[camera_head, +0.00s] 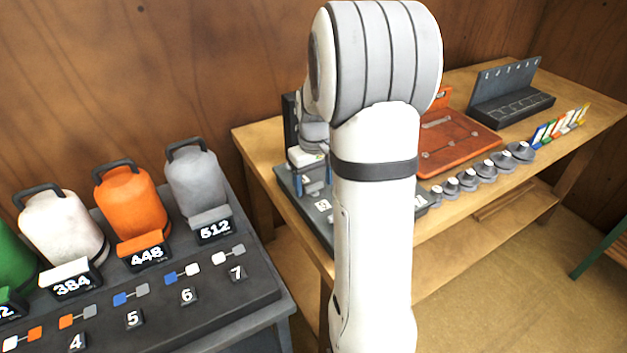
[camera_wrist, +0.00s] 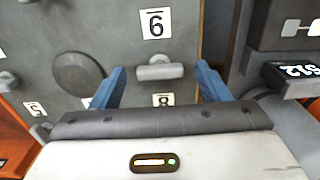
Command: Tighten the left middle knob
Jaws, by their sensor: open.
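In the wrist view, a small light grey knob (camera_wrist: 160,72) with a rounded bar shape sits on a dark grey panel (camera_wrist: 100,25). My gripper (camera_wrist: 159,76) is open, with one blue finger on each side of this knob and visible gaps between. A digit label (camera_wrist: 155,23), read as 6 or 9, is above the knob, and an 8 label (camera_wrist: 163,100) is below it. Which knob is the left middle one I cannot tell. In the head view, my gripper (camera_head: 314,184) is low over the panel (camera_head: 318,222), partly behind my arm.
A round dark disc (camera_wrist: 78,73) is left of the knob. On the wooden table (camera_head: 455,225) are an orange board (camera_head: 455,145), a row of grey weights (camera_head: 485,170) and a dark rack (camera_head: 510,100). Coloured canisters (camera_head: 130,203) stand on a dark bench at left.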

